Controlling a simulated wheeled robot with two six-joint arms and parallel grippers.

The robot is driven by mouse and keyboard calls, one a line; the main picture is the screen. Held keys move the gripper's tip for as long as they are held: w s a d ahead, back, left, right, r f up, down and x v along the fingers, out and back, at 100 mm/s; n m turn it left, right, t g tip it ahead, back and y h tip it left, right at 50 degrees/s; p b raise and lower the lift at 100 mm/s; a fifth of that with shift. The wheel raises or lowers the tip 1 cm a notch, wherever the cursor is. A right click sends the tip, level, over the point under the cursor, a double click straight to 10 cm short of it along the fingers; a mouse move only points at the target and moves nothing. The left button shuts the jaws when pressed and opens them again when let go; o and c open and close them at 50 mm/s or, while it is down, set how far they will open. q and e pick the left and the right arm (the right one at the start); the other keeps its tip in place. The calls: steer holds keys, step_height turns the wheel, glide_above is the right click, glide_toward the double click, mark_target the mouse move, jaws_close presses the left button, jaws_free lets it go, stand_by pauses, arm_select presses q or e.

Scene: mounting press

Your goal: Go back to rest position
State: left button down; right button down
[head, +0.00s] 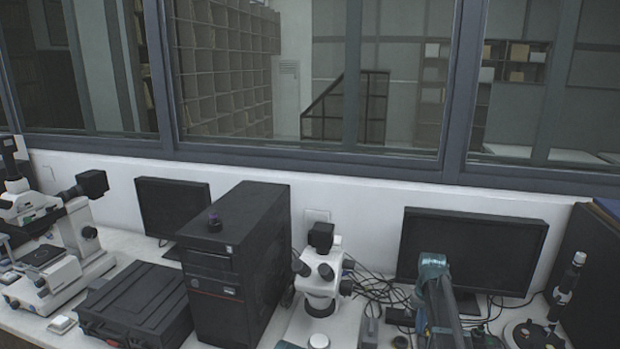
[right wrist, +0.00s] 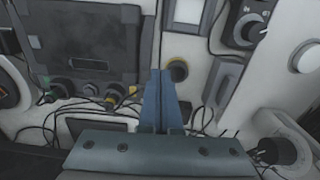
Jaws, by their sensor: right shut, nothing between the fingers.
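My right arm (head: 438,295) rises at the lower right of the head view, in front of the right monitor. In the right wrist view my right gripper (right wrist: 163,76) has its two blue fingers pressed together, with nothing between them. It is over a bench with cables and equipment, and I cannot tell its exact height. My left gripper is not in view.
A bench runs under a window. Microscopes (head: 60,235) stand at the left, then a black case (head: 135,300), a black computer tower (head: 240,250), a stereo microscope (head: 320,275) and a monitor (head: 470,250). Loose cables lie around the monitor. Little bench is free.

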steer(key=s+a+n+h, duration=0.1)
steer(key=s+a+n, duration=0.5)
steer(key=s+a, duration=2.1)
steer(key=shift+s, duration=0.95)
